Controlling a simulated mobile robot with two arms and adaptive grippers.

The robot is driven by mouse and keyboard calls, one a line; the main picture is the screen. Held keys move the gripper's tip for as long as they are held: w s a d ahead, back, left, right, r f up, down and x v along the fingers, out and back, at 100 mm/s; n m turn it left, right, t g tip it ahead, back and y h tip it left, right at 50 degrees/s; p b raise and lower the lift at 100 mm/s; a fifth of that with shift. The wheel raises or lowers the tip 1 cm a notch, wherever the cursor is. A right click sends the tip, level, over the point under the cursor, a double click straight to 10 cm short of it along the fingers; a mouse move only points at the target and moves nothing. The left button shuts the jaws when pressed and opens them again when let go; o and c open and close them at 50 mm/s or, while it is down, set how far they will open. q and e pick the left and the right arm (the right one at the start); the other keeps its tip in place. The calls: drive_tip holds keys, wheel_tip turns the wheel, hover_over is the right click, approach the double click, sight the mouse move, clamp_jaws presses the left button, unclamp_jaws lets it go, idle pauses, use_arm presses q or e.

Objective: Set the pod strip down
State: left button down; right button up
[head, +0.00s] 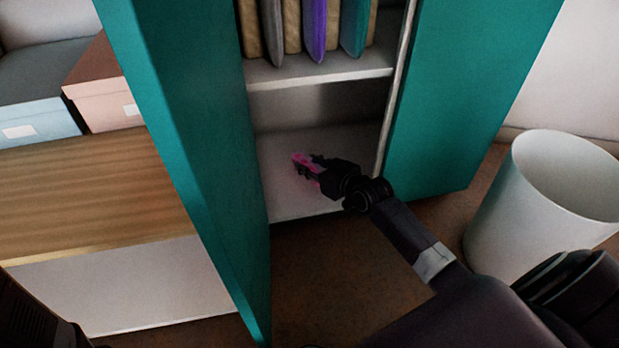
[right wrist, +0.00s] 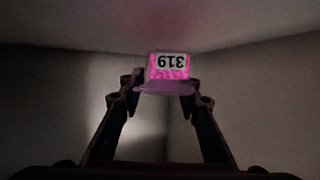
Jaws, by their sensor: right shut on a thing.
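The pod strip (head: 301,161) is a small bright pink piece at the fingertips of my right gripper (head: 310,168). In the right wrist view the pod strip (right wrist: 168,73) shows a white label reading 319 upside down, with a purplish edge below. My right gripper (right wrist: 167,92) is shut on it, one finger at each side. In the head view they are inside the open cabinet's lower compartment, over its pale bottom shelf (head: 285,207). I cannot tell whether the strip touches the shelf. My left gripper is not in view.
Teal cabinet doors (head: 455,90) stand open on both sides. A middle shelf (head: 320,70) above holds several upright coloured items. The bottom shelf looks otherwise empty. A white bin (head: 500,220) stands at right; a wooden-topped unit (head: 90,190) with boxes is at left.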

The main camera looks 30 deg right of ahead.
wheel_tip(320, 180, down, 4)
drive_tip(key=b, duration=0.2)
drive_tip(key=shift+b, duration=0.3)
drive_tip(key=shift+r, duration=0.1)
drive_tip(key=o, duration=1.2)
